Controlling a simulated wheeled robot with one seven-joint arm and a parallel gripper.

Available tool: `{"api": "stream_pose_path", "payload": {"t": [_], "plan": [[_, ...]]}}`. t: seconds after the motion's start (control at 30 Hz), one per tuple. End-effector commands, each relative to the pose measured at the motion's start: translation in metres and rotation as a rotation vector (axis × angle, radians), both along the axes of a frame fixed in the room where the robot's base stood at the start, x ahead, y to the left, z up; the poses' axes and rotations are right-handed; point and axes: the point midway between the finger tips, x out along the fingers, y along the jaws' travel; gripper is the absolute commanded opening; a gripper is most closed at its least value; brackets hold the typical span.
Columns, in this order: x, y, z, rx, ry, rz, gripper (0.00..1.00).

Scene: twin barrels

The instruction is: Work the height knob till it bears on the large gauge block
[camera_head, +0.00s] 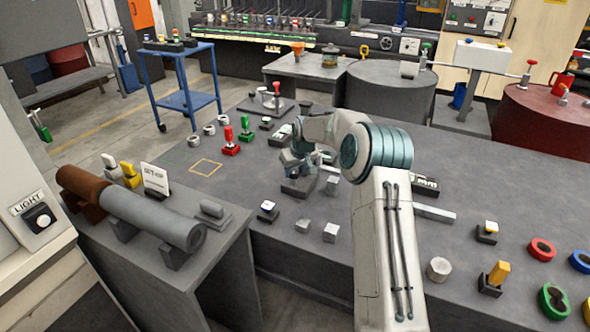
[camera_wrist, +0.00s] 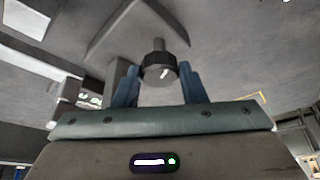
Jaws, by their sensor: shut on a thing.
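The height knob (camera_wrist: 161,67) is a dark ribbed cap with a white mark on its face, on a grey stem, in the wrist view. The blue fingers of my gripper (camera_wrist: 160,82) stand on both sides of it and are shut on it. In the head view my gripper (camera_head: 298,164) is low over a dark base (camera_head: 297,188) on the bench; the knob is hidden there. A small pale block (camera_head: 332,185) sits right of the base. I cannot tell which block is the large gauge block, nor whether anything bears on it.
Two pale blocks, one (camera_head: 303,226) left of the other (camera_head: 330,232), lie on the bench (camera_head: 400,262) nearer me. A red-based stand (camera_head: 231,146) and a green one (camera_head: 246,130) are beyond to the left.

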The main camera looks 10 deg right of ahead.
Motion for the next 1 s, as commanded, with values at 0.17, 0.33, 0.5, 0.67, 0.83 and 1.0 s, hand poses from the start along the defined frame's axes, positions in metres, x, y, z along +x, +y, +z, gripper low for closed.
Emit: {"api": "stream_pose_path", "payload": {"t": [0.17, 0.33, 0.5, 0.67, 0.83, 1.0], "plan": [[0.000, 0.000, 0.000, 0.000, 0.001, 0.000, 0.15], [0.000, 0.000, 0.000, 0.000, 0.001, 0.000, 0.57], [0.000, 0.000, 0.000, 0.000, 0.001, 0.000, 0.59], [-0.001, 0.000, 0.002, -0.001, 0.000, -0.001, 0.59], [-0.007, -0.003, 0.019, -0.002, -0.002, -0.002, 0.59], [-0.020, -0.006, 0.053, -0.002, -0.004, -0.001, 0.59]]}}
